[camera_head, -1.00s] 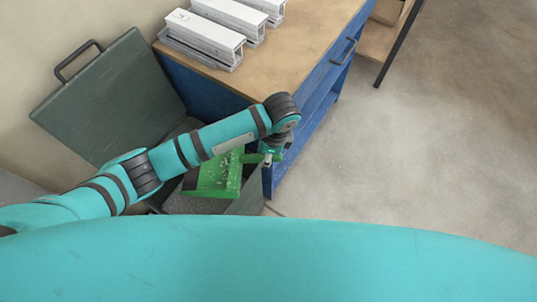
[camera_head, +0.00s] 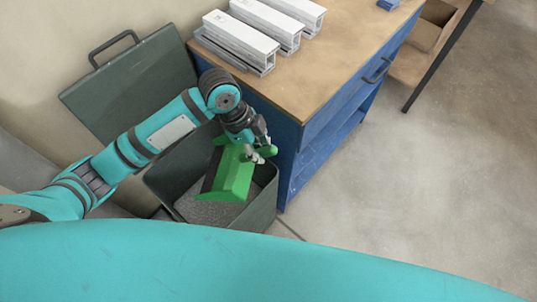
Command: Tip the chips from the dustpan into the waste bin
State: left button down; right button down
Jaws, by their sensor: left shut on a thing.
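The green dustpan (camera_head: 232,177) is over the open waste bin (camera_head: 262,209), tilted with its dark lip toward the lower left. No chips show on the part of the pan that I see. My left gripper (camera_head: 262,152) is shut on the dustpan's handle at its upper right. The dark green bin has its lid (camera_head: 135,88) swung up against the wall. A grey speckled mass (camera_head: 208,211) shows inside the bin under the pan; I cannot tell how much of it is chips. My right gripper is not in view.
The blue bench (camera_head: 330,130) with a wooden top stands right beside the bin. Several white profiles (camera_head: 240,40) lie on it. A shelf unit (camera_head: 430,45) stands at the back right. The floor (camera_head: 420,180) on the right is clear.

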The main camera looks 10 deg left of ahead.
pick_arm(q)
jog(key=a+r+h+b, duration=0.1)
jog(key=a, duration=0.1)
jog(key=a+r+h+b, duration=0.1)
jog(key=a, duration=0.1)
jog(key=a+r+h+b, duration=0.1)
jog(key=a+b, duration=0.1)
jog(key=shift+a+r+h, duration=0.15)
jog(key=shift+a+h, duration=0.1)
jog(key=shift+h, duration=0.05)
jog(key=shift+a+r+h, duration=0.2)
jog(key=shift+a+h, duration=0.15)
jog(key=shift+a, duration=0.4)
jog(key=shift+a+r+h, duration=0.2)
jog(key=shift+a+h, duration=0.15)
jog(key=shift+a, duration=0.35)
